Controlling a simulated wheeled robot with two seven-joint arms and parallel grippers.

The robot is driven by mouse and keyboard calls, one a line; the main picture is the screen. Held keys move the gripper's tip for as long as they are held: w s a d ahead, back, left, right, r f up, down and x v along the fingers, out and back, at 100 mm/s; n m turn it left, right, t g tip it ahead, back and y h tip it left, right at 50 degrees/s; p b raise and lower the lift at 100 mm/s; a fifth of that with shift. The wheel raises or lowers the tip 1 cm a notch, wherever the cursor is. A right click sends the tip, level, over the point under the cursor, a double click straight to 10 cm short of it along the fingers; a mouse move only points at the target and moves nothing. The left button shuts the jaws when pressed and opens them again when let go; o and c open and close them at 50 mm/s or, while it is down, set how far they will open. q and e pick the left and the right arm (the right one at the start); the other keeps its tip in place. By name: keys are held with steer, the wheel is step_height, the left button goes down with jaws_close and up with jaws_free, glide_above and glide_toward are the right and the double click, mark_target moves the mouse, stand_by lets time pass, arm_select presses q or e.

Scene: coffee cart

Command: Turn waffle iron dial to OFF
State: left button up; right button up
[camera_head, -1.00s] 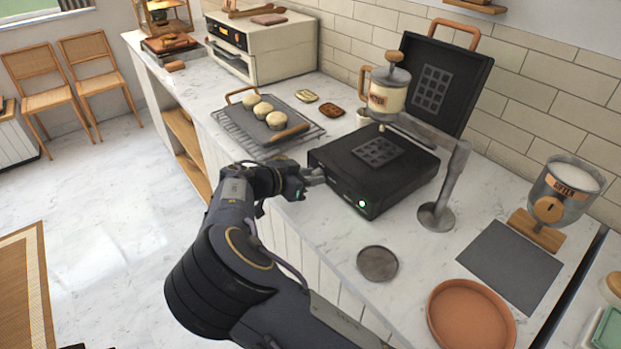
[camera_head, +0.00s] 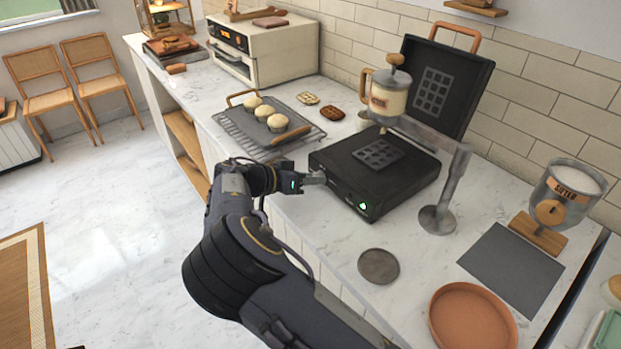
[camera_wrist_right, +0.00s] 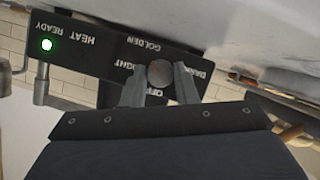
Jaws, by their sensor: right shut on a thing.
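The black waffle iron (camera_head: 345,178) stands open on the counter, its lid (camera_head: 440,80) tilted up at the back. A green light (camera_head: 362,206) glows on its front panel. In the right wrist view, the panel (camera_wrist_right: 95,50) appears upside down, with HEAT READY, GOLDEN, DARK, LIGHT and OFF labels around the round grey dial (camera_wrist_right: 160,72). My right gripper (camera_head: 320,179) is at the panel, its fingers shut on the dial from both sides. The fingers partly cover the LIGHT and OFF labels; I cannot tell the dial's setting. My left gripper is not in view.
A batter dispenser (camera_head: 388,100) on a metal stand (camera_head: 437,218) rises beside the iron. A cooling rack (camera_head: 240,130) with a tray of buns lies to the left. A grey disc (camera_head: 378,266) and a terracotta plate (camera_head: 440,310) lie in front to the right.

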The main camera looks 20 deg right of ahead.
steer(key=o, duration=1)
steer(key=shift+a, duration=0.1)
steer(key=shift+b+v, duration=0.5)
steer(key=shift+v, duration=3.4)
